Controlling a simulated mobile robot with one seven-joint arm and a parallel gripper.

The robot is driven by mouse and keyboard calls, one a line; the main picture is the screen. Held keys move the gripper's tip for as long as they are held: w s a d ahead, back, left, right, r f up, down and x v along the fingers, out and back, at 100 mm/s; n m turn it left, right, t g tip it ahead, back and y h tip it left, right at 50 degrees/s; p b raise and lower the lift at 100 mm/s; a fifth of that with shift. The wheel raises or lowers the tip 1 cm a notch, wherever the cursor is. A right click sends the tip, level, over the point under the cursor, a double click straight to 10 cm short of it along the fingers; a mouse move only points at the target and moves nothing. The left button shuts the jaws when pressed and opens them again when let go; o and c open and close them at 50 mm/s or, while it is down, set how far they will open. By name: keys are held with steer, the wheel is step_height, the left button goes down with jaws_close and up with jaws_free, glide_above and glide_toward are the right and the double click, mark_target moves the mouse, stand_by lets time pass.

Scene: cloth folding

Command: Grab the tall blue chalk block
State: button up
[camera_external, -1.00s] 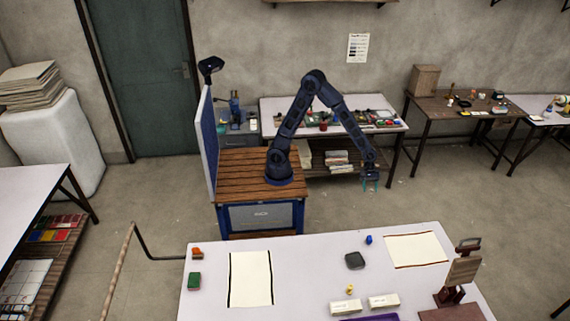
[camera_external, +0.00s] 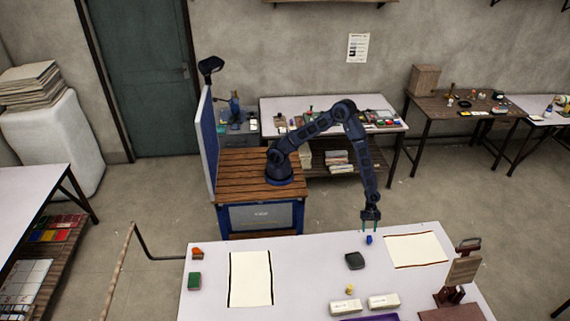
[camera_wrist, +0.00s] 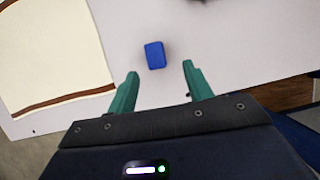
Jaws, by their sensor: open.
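The blue chalk block (camera_external: 369,240) stands on the white table near its far edge. In the wrist view the blue block (camera_wrist: 154,55) lies ahead of the fingertips, between their lines and a little nearer the left finger. My gripper (camera_external: 370,220) is above the block in the external view, with its fingers pointing down. In the wrist view my gripper (camera_wrist: 160,70) shows two green fingers spread apart with nothing between them. The block looks apart from both fingers.
A cream cloth with brown edges (camera_external: 415,250) lies just right of the block. A dark grey object (camera_external: 355,261) sits nearer the front. Another cloth (camera_external: 250,278), an orange-red object (camera_external: 198,252) and a green block (camera_external: 194,281) lie to the left. White boxes (camera_external: 383,301) are toward the front.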

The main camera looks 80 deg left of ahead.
mark_target(370, 237)
steer(key=shift+w+x, duration=0.15)
steer(key=shift+x, duration=1.75)
steer(key=shift+w+x, duration=0.2)
steer(key=shift+x, duration=1.65)
steer(key=shift+d, duration=0.1)
steer(key=c, duration=1.1)
steer(key=shift+o, duration=0.2)
steer(key=shift+r, duration=0.1)
